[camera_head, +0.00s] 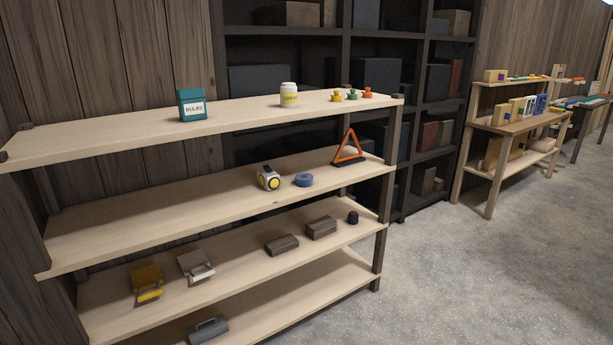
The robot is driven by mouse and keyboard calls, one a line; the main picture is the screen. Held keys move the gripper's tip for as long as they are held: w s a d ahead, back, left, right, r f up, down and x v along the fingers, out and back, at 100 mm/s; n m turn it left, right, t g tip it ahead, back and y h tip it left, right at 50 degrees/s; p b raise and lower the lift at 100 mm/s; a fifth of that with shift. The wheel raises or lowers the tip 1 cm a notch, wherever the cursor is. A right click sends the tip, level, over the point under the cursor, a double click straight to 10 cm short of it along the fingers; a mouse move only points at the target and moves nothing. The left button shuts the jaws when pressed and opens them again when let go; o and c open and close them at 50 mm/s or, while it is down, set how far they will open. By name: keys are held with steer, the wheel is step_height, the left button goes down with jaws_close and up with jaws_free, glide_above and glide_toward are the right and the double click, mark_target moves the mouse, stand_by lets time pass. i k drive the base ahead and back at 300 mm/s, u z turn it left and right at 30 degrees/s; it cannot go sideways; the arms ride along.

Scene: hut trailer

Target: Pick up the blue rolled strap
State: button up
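The blue rolled strap (303,180) is a small round coil with a dark centre. It lies flat on the second shelf board from the top of the pale wooden shelf unit (120,235). A white and black lamp with a yellow lens (268,178) stands just to its left. An orange warning triangle (348,149) on a dark base stands to its right, apart from it. The strap is in plain view with nothing in front of it. My gripper is not in view.
The top board holds a teal bulbs box (192,105), a white jar (289,95) and small coloured weights (352,94). Lower boards hold a yellow case (147,282), a grey case (195,266) and dark blocks (282,244). Bare floor (480,265) lies to the right.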

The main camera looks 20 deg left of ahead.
mark_target(304, 179)
steer(key=i, duration=2.2)
steer(key=u, duration=2.2)
steer(key=i, duration=0.6)
